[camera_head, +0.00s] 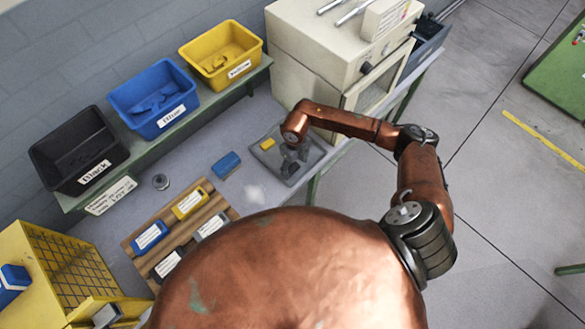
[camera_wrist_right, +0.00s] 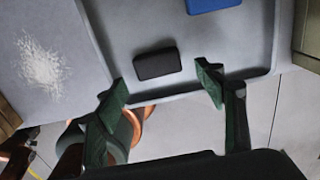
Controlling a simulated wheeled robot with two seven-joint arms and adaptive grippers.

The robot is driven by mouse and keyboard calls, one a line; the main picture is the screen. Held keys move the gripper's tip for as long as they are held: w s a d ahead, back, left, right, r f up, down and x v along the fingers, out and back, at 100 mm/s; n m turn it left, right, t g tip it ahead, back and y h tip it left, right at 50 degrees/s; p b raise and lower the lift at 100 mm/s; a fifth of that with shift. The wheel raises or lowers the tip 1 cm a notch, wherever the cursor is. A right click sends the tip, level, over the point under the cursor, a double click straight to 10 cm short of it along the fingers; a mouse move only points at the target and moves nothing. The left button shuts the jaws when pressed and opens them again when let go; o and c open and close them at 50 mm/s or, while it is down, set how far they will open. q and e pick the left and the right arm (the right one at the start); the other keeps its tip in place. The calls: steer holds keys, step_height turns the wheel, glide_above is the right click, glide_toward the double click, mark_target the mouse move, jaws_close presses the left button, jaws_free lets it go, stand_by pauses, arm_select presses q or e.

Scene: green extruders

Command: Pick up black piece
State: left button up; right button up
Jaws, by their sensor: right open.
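The black piece (camera_wrist_right: 157,64) is a small dark block with rounded corners. It lies flat in the grey tray (camera_wrist_right: 120,12), near the tray's edge, in the right wrist view. My right gripper (camera_wrist_right: 165,84) is open, its two green fingertips apart on either side of the black piece in the picture, with nothing between them. The fingers do not appear to touch it. In the head view my right gripper (camera_head: 291,160) hangs down over the tray (camera_head: 314,153) and largely hides the black piece. My left gripper is not in view.
A yellow piece (camera_head: 267,143) lies in the tray; a blue piece (camera_wrist_right: 213,4) shows there in the wrist view. Another blue block (camera_head: 227,165) lies outside, near white powder (camera_head: 255,194). Black (camera_head: 78,150), blue (camera_head: 153,97) and yellow (camera_head: 221,54) bins line the shelf. A beige machine (camera_head: 320,50) stands behind.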

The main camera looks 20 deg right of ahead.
step_height(320, 180, down, 2)
steer(key=shift+f, duration=0.1)
steer(key=c, duration=1.2)
steer(key=shift+c, duration=0.2)
steer(key=shift+w+r, duration=0.1)
steer(key=shift+r, duration=0.5)
step_height(320, 180, up, 2)
steer(key=shift+r+b, duration=0.1)
steer(key=shift+b, duration=0.4)
steer(key=s+d+r+b, duration=0.1)
steer(key=s+d+r, duration=0.4)
steer(key=s+r, duration=0.4)
steer(key=s, duration=0.4)
steer(key=shift+r, duration=0.4)
